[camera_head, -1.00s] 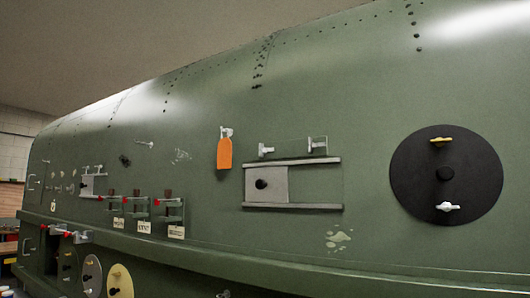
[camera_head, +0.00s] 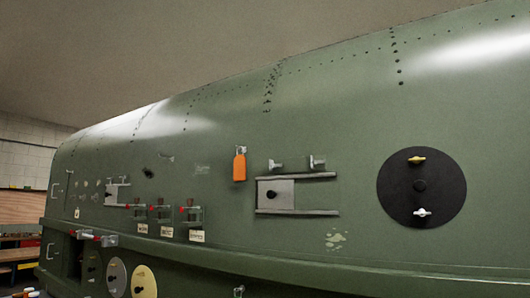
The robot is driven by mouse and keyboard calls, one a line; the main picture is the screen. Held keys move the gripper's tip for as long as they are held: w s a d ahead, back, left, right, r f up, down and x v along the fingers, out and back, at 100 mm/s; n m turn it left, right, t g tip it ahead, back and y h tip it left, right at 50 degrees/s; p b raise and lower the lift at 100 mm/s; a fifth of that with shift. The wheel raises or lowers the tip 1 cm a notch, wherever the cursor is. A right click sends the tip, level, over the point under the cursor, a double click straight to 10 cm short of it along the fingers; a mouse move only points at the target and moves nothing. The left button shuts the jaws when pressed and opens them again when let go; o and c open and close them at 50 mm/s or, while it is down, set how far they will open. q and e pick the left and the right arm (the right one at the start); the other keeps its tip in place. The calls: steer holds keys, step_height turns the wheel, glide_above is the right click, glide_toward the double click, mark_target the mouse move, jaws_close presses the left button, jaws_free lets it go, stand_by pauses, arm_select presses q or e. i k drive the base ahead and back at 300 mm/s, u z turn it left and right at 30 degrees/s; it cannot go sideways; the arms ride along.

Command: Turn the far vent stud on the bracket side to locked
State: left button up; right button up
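A round black vent plate (camera_head: 398,190) sits on the green fuselage side at the right. It has a black knob (camera_head: 420,186) in its middle. A yellow wing stud (camera_head: 417,160) is above the knob and a white wing stud (camera_head: 422,213) below it; both wings lie roughly level. Cream (camera_head: 144,283) and grey (camera_head: 117,277) round plates show low at the left, their fittings too small to read. I cannot tell which stud is the bracket-side one. Neither gripper is in view.
A sliding panel (camera_head: 282,194) between two rails is left of the black plate, with small metal fittings above. An orange tag (camera_head: 240,167) hangs beside it. Several red-handled latches (camera_head: 188,215) with labels are farther left. A ledge (camera_head: 300,262) runs below.

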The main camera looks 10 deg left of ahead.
mark_target(273, 167)
steer(key=k, duration=0.1)
steer(key=u, duration=2.05)
steer(key=i, duration=1.6)
steer(key=z, duration=1.5)
